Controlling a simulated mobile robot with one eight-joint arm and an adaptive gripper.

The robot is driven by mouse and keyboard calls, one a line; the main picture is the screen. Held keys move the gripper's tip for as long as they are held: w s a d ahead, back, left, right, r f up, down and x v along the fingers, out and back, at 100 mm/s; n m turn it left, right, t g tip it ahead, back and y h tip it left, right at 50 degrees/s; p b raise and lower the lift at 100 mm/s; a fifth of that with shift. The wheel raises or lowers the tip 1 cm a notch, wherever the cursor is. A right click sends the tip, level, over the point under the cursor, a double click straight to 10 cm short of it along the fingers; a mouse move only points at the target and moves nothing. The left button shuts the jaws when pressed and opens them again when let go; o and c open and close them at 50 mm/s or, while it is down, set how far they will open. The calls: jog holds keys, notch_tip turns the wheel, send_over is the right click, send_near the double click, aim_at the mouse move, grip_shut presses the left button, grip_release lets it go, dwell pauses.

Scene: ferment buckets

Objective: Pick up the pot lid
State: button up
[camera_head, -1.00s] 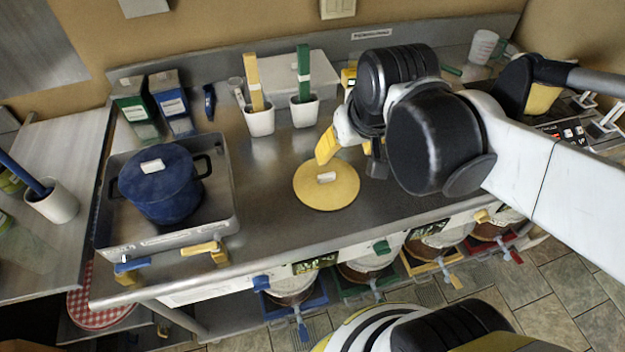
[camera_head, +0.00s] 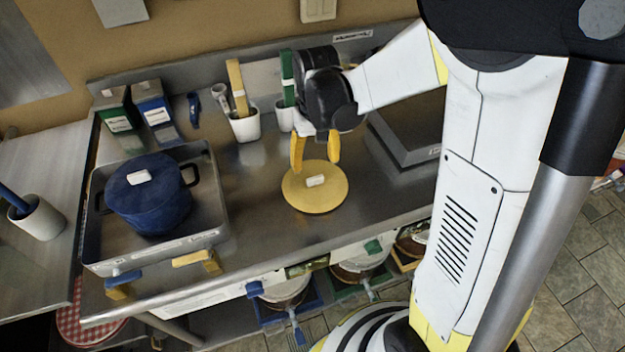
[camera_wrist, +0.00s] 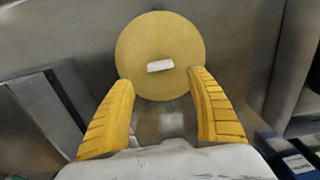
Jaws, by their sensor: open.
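A round yellow lid (camera_head: 326,198) with a white block handle (camera_head: 316,181) lies flat on the steel counter. It also shows in the wrist view (camera_wrist: 160,35), with its handle (camera_wrist: 160,66) near the gap between my fingertips. My gripper (camera_head: 315,166) is open and empty, its yellow fingers pointing down near the lid's far edge. In the wrist view my fingers (camera_wrist: 161,78) are spread around the line to the handle, apart from it; their exact height cannot be told. A blue pot (camera_head: 155,210) with its own blue lid (camera_head: 143,183) and white handle stands in a grey tray.
The grey tray (camera_head: 215,190) stands left on the counter (camera_head: 255,215). White cups (camera_head: 243,127) with utensils and two boxes (camera_head: 152,103) stand at the back. A dark flat appliance (camera_head: 405,135) lies right of my gripper. Counter between tray and yellow lid is clear.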

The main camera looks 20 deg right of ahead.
aim_at(315, 177)
jog(key=f+b, duration=0.1)
jog(key=f, duration=0.1)
jog(key=f+b, duration=0.1)
jog(key=f, duration=0.1)
jog(key=f+b, duration=0.1)
jog(key=f, duration=0.1)
jog(key=shift+s+a+f, duration=0.1)
jog(key=shift+s+f, duration=0.15)
jog(key=shift+f, duration=0.1)
jog(key=c, duration=1.4)
jog(key=shift+o, duration=0.2)
